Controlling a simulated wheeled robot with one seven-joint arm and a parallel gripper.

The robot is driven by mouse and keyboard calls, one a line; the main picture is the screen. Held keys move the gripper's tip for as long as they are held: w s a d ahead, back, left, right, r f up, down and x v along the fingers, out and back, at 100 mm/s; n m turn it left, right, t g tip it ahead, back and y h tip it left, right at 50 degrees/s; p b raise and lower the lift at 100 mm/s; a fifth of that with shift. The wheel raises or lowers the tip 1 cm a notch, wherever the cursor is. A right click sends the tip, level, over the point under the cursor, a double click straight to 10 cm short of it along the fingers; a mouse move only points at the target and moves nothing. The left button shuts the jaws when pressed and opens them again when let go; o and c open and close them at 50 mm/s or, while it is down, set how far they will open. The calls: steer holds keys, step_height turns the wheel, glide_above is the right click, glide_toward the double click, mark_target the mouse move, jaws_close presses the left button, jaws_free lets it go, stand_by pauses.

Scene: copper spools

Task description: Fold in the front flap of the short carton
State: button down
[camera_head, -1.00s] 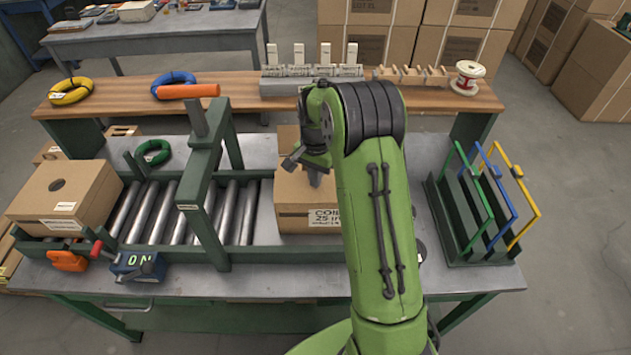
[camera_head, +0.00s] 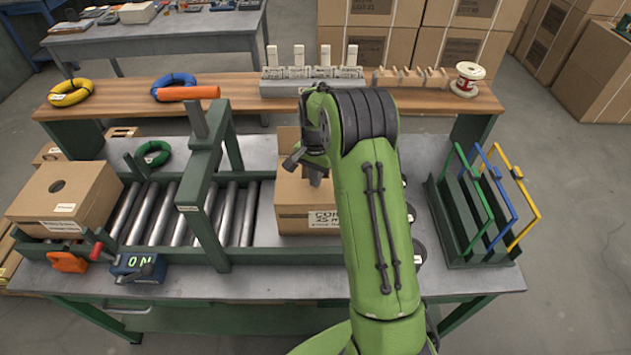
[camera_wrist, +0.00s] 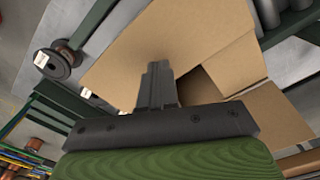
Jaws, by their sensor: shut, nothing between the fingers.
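The short carton (camera_head: 308,222) stands on the bench at the right end of the roller conveyor, with a printed label on its near side. A raised flap (camera_head: 288,145) shows at its back; my arm hides its right part. My gripper (camera_head: 315,180) is shut and empty, pointing down over the carton's top. In the wrist view my closed fingers (camera_wrist: 156,72) are in front of a broad cardboard panel (camera_wrist: 185,40). A dark gap into the carton (camera_wrist: 202,88) shows beside them, with another cardboard panel (camera_wrist: 275,112) below right. I cannot tell whether the fingers touch cardboard.
A green frame (camera_head: 200,190) spans the conveyor rollers (camera_head: 235,212) left of the carton. A closed carton (camera_head: 65,195) sits at the conveyor's left end. A rack with coloured hoops (camera_head: 485,215) stands right. A spool (camera_wrist: 58,62) lies near the carton in the wrist view.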

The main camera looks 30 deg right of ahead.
step_height(320, 180, up, 8)
steer(key=p, duration=0.5)
steer(key=s+a+r+n+t+b, duration=0.35)
steer(key=s+a+r+n, duration=0.3)
steer(key=s+r, duration=0.6)
steer(key=s+a+f+n+t+b, duration=0.1)
steer(key=s+a+n, duration=0.1)
steer(key=s, duration=0.6)
steer(key=s+a+f+n+t+b, duration=0.1)
steer(key=s+a+n+b, duration=0.1)
steer(key=s, duration=0.6)
steer(key=shift+s+a+n, duration=0.25)
steer(key=shift+a+n, duration=0.1)
steer(key=shift+a, duration=0.05)
